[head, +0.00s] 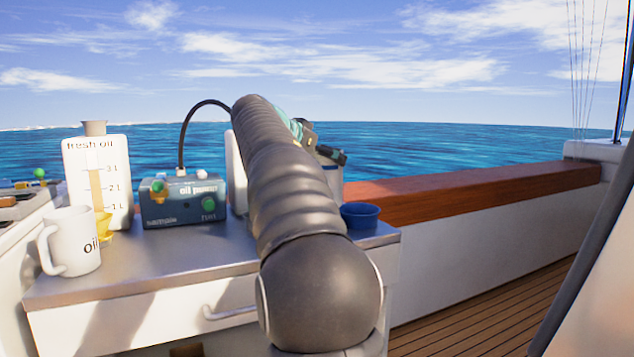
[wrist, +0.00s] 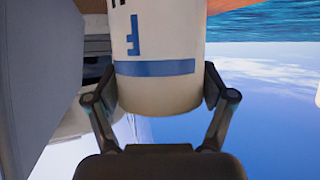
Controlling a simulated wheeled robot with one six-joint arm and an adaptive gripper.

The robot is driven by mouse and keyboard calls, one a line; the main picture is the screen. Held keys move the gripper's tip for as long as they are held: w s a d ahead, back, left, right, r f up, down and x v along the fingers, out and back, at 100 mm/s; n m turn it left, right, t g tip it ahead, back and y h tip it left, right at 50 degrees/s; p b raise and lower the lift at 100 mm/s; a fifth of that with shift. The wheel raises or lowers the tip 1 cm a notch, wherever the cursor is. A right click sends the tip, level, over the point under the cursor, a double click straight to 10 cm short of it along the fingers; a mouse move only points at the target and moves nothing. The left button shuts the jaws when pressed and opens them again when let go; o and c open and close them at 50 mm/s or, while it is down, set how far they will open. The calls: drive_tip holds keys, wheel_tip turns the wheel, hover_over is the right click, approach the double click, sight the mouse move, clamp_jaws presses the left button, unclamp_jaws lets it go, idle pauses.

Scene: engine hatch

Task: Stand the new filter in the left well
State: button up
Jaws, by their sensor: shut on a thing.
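In the wrist view my gripper (wrist: 163,88) is shut on a white cylinder with a blue band and blue lettering, which looks like the new filter (wrist: 160,40). One finger presses on each side, near the end with the band. The filter's other end runs out of the top of the picture. In the head view my arm crosses the middle and hides most of what lies behind it. I cannot identify the left well in either view.
A wooden rail (head: 470,190) runs right. The plank deck (head: 490,310) is clear.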

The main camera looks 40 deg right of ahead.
drive_tip(key=w, duration=0.1)
drive_tip(key=w+f, duration=0.1)
drive_tip(key=shift+w+f, duration=0.3)
drive_tip(key=shift+w, duration=0.1)
drive_tip(key=shift+f+b, duration=0.5)
drive_tip(key=shift+f, duration=1.8)
drive_tip(key=o, duration=1.7)
drive_tip(key=shift+a+r, duration=0.15)
drive_tip(key=shift+r, duration=0.15)
drive_tip(key=v, duration=1.1)
drive_tip(key=shift+a+r, duration=0.15)
drive_tip(key=shift+a, duration=0.15)
